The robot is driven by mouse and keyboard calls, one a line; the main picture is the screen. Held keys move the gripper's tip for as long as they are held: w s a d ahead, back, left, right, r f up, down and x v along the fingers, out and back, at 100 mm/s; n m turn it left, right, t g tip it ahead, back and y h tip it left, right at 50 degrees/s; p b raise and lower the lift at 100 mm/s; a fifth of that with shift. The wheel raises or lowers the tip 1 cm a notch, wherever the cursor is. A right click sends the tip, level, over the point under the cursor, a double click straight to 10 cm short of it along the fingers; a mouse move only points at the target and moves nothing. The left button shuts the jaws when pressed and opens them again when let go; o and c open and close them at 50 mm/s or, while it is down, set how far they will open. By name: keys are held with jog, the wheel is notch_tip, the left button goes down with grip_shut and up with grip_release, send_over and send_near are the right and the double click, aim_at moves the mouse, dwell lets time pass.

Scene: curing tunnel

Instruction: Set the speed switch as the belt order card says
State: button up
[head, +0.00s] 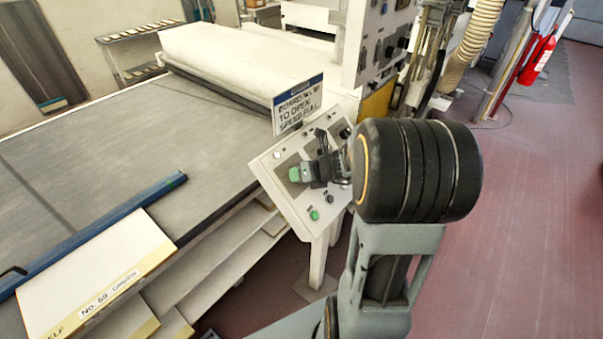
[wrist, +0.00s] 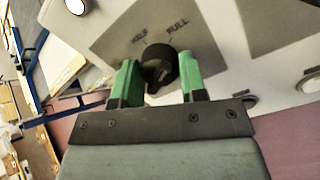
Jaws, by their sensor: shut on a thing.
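The speed switch (wrist: 159,64) is a black rotary knob on a grey plate. A half mark is at its upper left and "FULL" at its upper right. Which mark the knob points to is unclear. My gripper (head: 304,173) is over the panel, and in the wrist view its green fingers (wrist: 160,82) are shut on the knob, one on each side. My gripper hides the knob in the head view.
A green button (head: 314,215) and a dark knob (head: 329,199) sit low on the panel. A taller control box (head: 374,45) stands behind. The conveyor belt (head: 110,140) and a board labelled No.59 (head: 95,265) are left.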

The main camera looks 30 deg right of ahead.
jog(key=shift+f, duration=0.1)
jog(key=o, duration=0.9)
jog(key=v, duration=1.4)
jog(key=shift+p, duration=0.4)
